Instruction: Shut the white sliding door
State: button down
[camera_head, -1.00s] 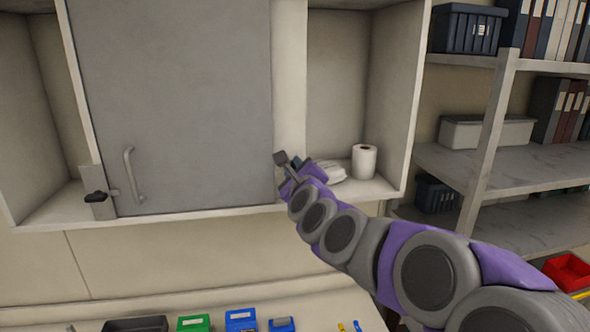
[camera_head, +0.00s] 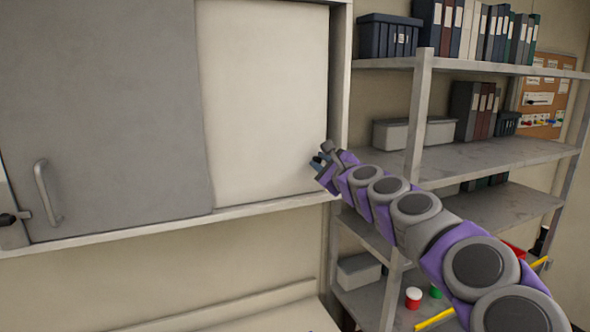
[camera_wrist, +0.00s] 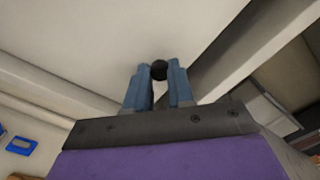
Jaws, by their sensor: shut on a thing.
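The white sliding door (camera_head: 262,95) covers the right part of the wall cabinet, beside the grey door (camera_head: 105,110). Its right edge is at or very close to the cabinet's right side wall; I cannot tell if a thin gap is left. My gripper (camera_head: 319,162) is at the lower right of the white door. In the wrist view, the blue fingers of my gripper (camera_wrist: 159,75) are closed around a small black knob (camera_wrist: 159,70) on the white door (camera_wrist: 130,30). The compartment behind the white door is hidden.
The grey door has a handle (camera_head: 47,193) and a dark lock piece (camera_head: 10,219) at its left. An open metal shelf (camera_head: 480,155) with binders and boxes stands right of the cabinet, close behind my arm. A worktop (camera_head: 250,320) lies below.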

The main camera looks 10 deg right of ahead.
jog(key=d, duration=0.1)
jog(key=w+d, duration=0.1)
jog(key=d, duration=0.1)
dwell(0.4)
jog(key=c, duration=1.4)
grip_release()
jog(key=o, duration=0.4)
jog(key=shift+w+d+f, duration=0.1)
jog(key=shift+w+d, duration=0.05)
jog(key=shift+s, duration=0.2)
